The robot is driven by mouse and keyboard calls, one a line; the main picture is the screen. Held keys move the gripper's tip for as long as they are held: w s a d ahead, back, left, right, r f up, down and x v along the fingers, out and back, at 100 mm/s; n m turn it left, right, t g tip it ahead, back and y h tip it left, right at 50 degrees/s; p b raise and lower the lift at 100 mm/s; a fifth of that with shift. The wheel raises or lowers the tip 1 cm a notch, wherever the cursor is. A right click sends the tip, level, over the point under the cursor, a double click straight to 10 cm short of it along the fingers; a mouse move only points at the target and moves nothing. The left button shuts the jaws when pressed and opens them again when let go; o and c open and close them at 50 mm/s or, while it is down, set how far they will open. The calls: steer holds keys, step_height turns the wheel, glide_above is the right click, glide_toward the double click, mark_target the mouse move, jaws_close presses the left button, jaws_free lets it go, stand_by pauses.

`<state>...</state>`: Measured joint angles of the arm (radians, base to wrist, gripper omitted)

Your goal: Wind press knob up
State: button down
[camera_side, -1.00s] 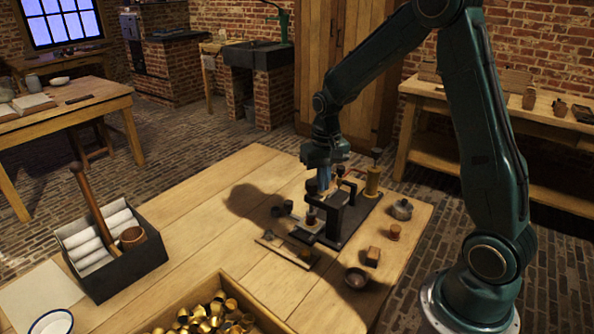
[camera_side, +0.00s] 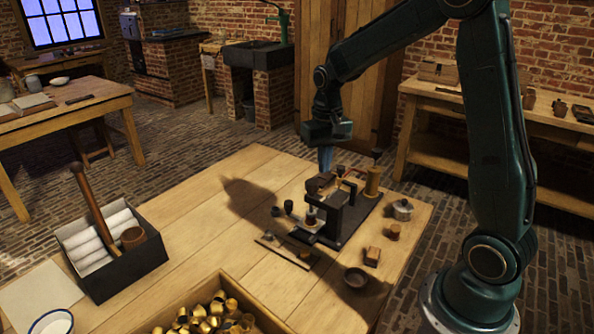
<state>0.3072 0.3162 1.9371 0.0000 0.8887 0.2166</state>
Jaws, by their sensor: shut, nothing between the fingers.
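The small dark press (camera_side: 338,212) stands on a black base plate on the wooden table. A dark brown knob-like piece (camera_side: 319,183) sits at its top; its exact shape is too small to tell. Under the press head is a small pale and brown piece (camera_side: 311,214). My gripper (camera_side: 325,168) points down with its bluish fingers shut and empty. In this view its tips are just above the top of the press, and I cannot tell whether they touch it.
A brass cylinder (camera_side: 373,183) with a dark top stands at the back of the base plate. A crate of brass cups (camera_side: 213,312) is in front.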

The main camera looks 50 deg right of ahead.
mark_target(312, 188)
steer(key=shift+r, duration=0.25)
steer(key=shift+w+a+r, duration=0.25)
steer(key=shift+w+a, duration=0.2)
steer(key=shift+a, duration=0.15)
steer(key=shift+w+a+r, duration=0.2)
steer(key=shift+w+a, duration=0.25)
steer(key=shift+a, duration=0.1)
steer(key=shift+f, duration=0.15)
step_height(312, 188, down, 7)
steer(key=shift+w+d+r, duration=0.1)
steer(key=shift+d+r, duration=0.1)
stand_by(1.1)
